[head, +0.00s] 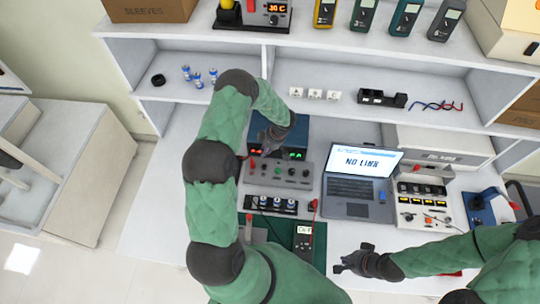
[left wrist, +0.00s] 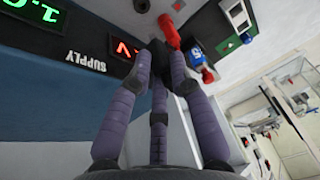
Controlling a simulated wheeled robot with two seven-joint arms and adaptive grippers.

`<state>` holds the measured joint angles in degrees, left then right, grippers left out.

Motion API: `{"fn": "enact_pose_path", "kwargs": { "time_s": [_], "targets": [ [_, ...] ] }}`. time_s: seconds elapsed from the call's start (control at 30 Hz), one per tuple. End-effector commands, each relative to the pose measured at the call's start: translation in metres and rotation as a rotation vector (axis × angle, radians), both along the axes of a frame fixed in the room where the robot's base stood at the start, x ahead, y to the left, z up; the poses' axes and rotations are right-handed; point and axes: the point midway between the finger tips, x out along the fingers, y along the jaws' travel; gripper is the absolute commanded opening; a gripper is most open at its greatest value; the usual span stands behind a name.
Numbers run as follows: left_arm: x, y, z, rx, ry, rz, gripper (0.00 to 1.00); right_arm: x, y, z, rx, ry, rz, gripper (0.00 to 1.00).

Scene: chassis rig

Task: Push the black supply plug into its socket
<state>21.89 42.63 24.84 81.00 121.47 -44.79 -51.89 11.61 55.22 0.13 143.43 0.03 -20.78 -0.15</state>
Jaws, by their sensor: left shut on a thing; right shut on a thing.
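The supply unit (head: 318,134), a blue box with lit red and green readouts, stands at the back of the bench. Its front (left wrist: 90,85) with the SUPPLY label fills the left of the left wrist view. My left gripper (head: 272,140) is at this front; its fingers (left wrist: 160,50) are shut on a dark piece, apparently the black supply plug (left wrist: 158,75). Fingers hide most of it, and the socket is hidden. A red plug (left wrist: 171,32) is just beyond the fingertips. My right gripper (head: 345,264) is shut near the bench front; what it holds cannot be made out.
A grey panel with knobs (head: 277,174) stands before the supply. A laptop (head: 358,182) reading NO LINK is to its right. A multimeter (head: 303,238) lies on a green mat in front. A shelf (head: 330,78) overhangs behind. Bare bench lies right of the mat.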

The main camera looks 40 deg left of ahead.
Motion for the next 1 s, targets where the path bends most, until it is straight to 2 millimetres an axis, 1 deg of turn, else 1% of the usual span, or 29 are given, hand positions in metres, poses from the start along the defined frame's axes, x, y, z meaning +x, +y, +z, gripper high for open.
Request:
{"fn": "enact_pose_path", "kwargs": {
  "time_s": [0.33, 0.57, 1.0],
  "targets": [
    [0.0, -0.001, 0.0, 0.0, 0.0, -0.003, 0.0, 0.0, 0.0, 0.001, 0.0, 0.001, 0.0, 0.0],
    [-0.001, -0.001, 0.002, -0.002, 0.004, -0.022, 0.0, 0.0, 0.0, 0.01, 0.0, 0.0, 0.0, 0.0],
    [0.0, 0.0, -0.037, -0.001, 0.004, -0.022, 0.0, 0.0, 0.0, -0.011, 0.0, 0.0, 0.0, 0.0]
  ]
}}
